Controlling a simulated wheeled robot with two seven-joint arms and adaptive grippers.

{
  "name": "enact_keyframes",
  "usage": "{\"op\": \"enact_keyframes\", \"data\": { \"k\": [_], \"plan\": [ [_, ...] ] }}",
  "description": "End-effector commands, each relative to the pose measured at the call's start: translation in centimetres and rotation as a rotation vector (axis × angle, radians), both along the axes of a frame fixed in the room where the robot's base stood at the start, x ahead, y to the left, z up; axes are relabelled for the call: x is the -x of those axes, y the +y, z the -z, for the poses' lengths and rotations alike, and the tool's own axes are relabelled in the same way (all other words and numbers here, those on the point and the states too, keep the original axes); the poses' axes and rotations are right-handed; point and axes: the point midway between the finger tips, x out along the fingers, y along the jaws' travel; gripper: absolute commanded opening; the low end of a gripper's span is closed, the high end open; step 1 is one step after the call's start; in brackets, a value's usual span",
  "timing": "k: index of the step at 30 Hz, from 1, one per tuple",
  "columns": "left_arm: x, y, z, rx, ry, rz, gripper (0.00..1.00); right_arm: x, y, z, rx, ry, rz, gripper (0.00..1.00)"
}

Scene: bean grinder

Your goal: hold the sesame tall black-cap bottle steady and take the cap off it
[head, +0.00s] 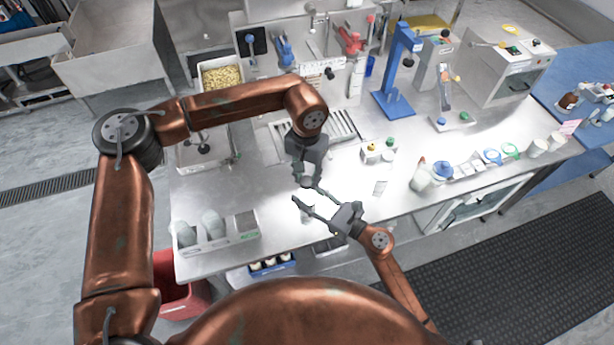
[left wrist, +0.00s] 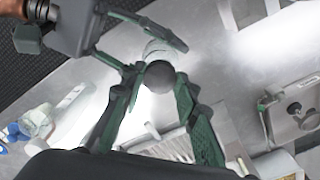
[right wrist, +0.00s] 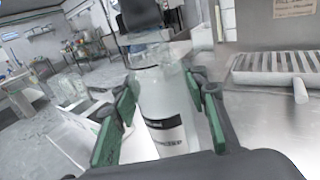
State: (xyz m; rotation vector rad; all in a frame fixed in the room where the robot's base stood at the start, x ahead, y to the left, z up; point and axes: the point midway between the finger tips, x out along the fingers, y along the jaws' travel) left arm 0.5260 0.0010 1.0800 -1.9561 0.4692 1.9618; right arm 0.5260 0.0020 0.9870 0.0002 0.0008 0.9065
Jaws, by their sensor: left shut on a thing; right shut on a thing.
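The clear tall bottle (right wrist: 160,100) stands upright between the green-padded fingers of my right gripper (right wrist: 160,88) in the right wrist view. It has a white label with a black band, and the print is too blurred to read. My right gripper (head: 304,194) is shut on it from the side, over the bench. My left gripper (head: 307,182) comes down from above and is shut on the round black cap (left wrist: 159,77). The bottle (left wrist: 155,48) shows beyond the cap in the left wrist view. Whether the cap still touches the bottle's neck cannot be told.
The steel bench (head: 270,222) is clear around the grippers. A box with glass jars (head: 213,225) stands at the front left. A slotted rack (head: 340,125) lies behind the grippers. Small bottles (head: 378,153) stand to the right, and a blue stand (head: 393,75) is farther back.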

Motion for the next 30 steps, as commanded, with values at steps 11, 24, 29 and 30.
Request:
{"op": "enact_keyframes", "data": {
  "k": [11,24,29,30],
  "plan": [
    [-0.04,0.03,-0.01,-0.001,0.0,-0.001,0.0,0.0,-0.01,-0.02,0.0,0.0,0.0,0.0],
    [-0.04,0.03,-0.01,-0.001,-0.002,-0.613,0.0,0.01,-0.01,-0.01,0.0,0.0,0.0,0.0],
    [-0.02,0.02,-0.07,-0.002,-0.001,-0.933,0.0,0.0,0.0,-0.01,0.0,0.0,0.0,0.0],
    [-0.02,0.01,-0.09,-0.002,-0.001,-1.012,0.0,0.0,0.0,-0.01,0.0,0.0,0.0,0.0]
  ]
}}
